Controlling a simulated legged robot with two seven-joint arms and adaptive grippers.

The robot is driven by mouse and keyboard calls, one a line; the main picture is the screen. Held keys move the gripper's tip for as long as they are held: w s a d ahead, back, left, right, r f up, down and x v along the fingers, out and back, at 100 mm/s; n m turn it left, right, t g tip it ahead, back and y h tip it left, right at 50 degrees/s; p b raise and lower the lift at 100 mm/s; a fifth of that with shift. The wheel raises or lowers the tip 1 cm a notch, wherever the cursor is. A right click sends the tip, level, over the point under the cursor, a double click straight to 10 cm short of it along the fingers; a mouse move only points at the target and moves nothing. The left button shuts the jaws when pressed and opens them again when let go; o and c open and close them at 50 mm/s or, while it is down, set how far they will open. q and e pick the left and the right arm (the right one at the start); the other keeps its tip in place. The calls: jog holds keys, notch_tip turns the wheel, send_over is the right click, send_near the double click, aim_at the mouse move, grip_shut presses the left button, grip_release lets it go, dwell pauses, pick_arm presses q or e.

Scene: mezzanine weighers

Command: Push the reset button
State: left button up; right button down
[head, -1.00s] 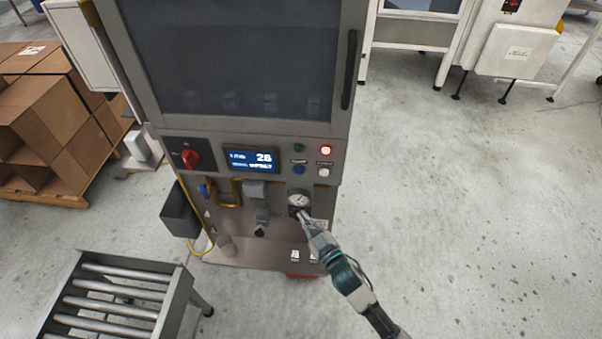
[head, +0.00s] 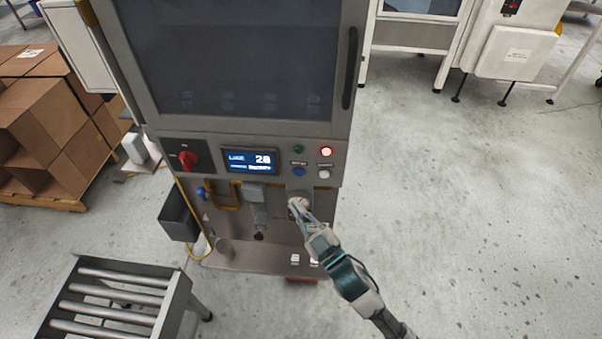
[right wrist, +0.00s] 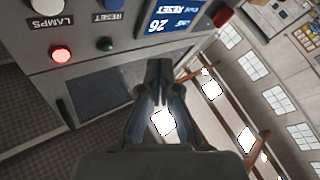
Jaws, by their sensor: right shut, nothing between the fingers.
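The reset button is the blue button (head: 299,172) on the grey machine's control panel, below a green button (head: 298,149) and left of a white button (head: 324,173). In the right wrist view the blue button (right wrist: 113,4) is cut by the top edge, with an upside-down RESET label beside it. My right gripper (head: 296,205) is shut and empty, below the blue button and apart from it, in front of the round gauge, which it mostly hides. In the right wrist view its closed fingers (right wrist: 154,68) point toward the panel. My left gripper is out of view.
A red lamp (head: 326,152) glows on the panel. A roller conveyor (head: 118,300) stands at lower left and cardboard boxes (head: 45,115) at far left. The floor at right is clear.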

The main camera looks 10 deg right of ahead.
aim_at(299, 173)
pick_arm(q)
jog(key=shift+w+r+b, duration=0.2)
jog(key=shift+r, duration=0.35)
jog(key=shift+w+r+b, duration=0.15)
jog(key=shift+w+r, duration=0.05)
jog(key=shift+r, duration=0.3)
pick_arm(e)
jog(key=w+d, duration=0.1)
jog(key=w, duration=0.6)
jog(key=shift+w+d, duration=0.35)
jog(key=shift+w, duration=0.05)
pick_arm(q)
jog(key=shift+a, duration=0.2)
pick_arm(e)
jog(key=shift+a, duration=0.25)
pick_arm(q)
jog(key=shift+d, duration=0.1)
pick_arm(e)
jog(key=shift+d, duration=0.25)
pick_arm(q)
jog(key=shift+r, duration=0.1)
pick_arm(e)
jog(key=shift+a, duration=0.1)
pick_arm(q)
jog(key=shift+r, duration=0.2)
pick_arm(e)
jog(key=shift+w+r, duration=0.1)
jog(key=shift+w, duration=0.25)
